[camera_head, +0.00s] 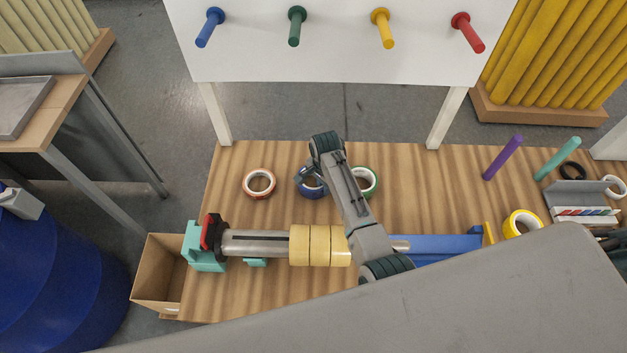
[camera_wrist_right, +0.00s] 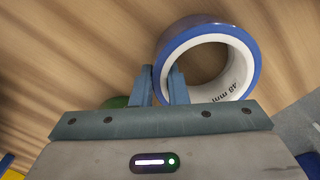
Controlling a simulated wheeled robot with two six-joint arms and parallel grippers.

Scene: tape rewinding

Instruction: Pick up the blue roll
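The blue roll (camera_head: 318,192) is a blue ring of tape with a white core, on the wooden table between the red and green rolls. In the right wrist view, the blue roll (camera_wrist_right: 248,62) is large at upper right. The two fingers of my right gripper (camera_wrist_right: 160,82) are close together on its near left wall, one inside the hole and one outside. I cannot tell whether the roll touches the table. My left gripper is not in view.
A red roll (camera_head: 260,184) lies to the left and a green roll (camera_head: 371,180) to the right, partly behind my arm. Yellow rolls (camera_head: 311,246) sit on a horizontal spindle in front. A white board (camera_head: 340,50) with coloured pegs stands behind. An open cardboard box (camera_head: 157,272) is at left.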

